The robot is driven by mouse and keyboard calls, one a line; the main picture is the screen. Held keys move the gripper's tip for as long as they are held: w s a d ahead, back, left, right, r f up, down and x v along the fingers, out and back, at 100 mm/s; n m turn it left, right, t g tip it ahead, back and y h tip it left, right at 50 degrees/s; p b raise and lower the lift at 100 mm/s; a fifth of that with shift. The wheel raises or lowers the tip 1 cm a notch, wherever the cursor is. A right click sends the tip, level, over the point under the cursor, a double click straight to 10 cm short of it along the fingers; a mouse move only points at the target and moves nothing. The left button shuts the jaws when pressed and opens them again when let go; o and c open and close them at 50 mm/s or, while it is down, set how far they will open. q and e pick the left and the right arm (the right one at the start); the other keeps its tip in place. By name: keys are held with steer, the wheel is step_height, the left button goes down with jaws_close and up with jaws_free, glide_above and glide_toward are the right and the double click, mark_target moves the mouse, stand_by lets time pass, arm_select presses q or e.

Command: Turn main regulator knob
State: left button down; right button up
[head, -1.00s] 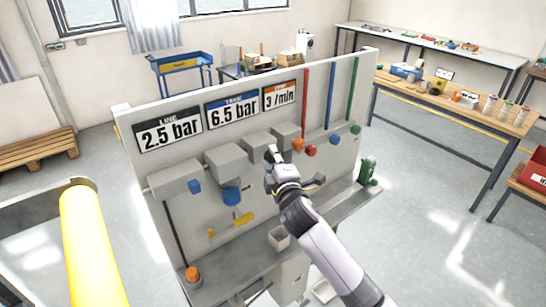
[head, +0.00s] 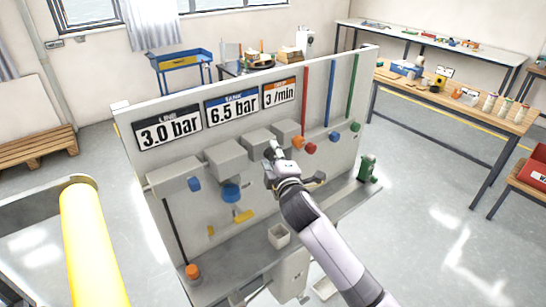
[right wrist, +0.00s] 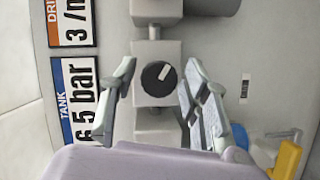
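A black round knob (right wrist: 158,78) with a white pointer mark sits on a grey box in the right wrist view. My right gripper (right wrist: 160,70) is open, with one finger on each side of the knob; I cannot tell whether they touch it. In the head view my right gripper (head: 292,168) is at the panel (head: 330,105), below the signs, and its knob is hidden there. The LINE sign (head: 169,128) reads 3.0 bar, the TANK sign (head: 232,107) 6.5 bar and the DRIP sign (head: 279,93) 3 /min. My left gripper is not in view.
A blue round part (head: 231,193) and a yellow lever (head: 243,217) are left of my right gripper. Red, blue and green pipes run down the panel's right. A white open box (head: 278,236) stands on the ledge below. A green bottle (head: 367,168) is at the ledge's right end.

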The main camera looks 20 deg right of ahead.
steer(key=shift+o, duration=0.3)
steer(key=s+r, duration=0.1)
steer(key=s, duration=1.1)
steer(key=shift+a, duration=0.2)
step_height(320, 180, down, 26)
steer(key=d+m+g+b, duration=0.1)
steer(key=m+g+b, duration=0.2)
steer(key=g+b, duration=0.1)
steer(key=s+d+f+m+g+b, duration=0.15)
steer(key=s+f, duration=0.35)
steer(key=f, duration=0.7)
steer(key=s+f+m+g+b, duration=0.1)
steer(key=s+f+g+b, duration=0.3)
steer(key=f, duration=0.8)
steer(key=s+d+f+m+g+b, duration=0.2)
steer(key=s+f+m+g, duration=0.15)
steer(key=s+f, duration=1.5)
steer(key=s+f+m+g+b, duration=0.1)
steer(key=s+f, duration=0.4)
steer(key=s, duration=0.5)
steer(key=s+f+m+g+b, duration=0.2)
steer(key=s+f, duration=0.3)
steer(key=s, duration=0.6)
steer(key=shift+f+m+y, duration=0.3)
steer(key=shift+m, duration=0.2)
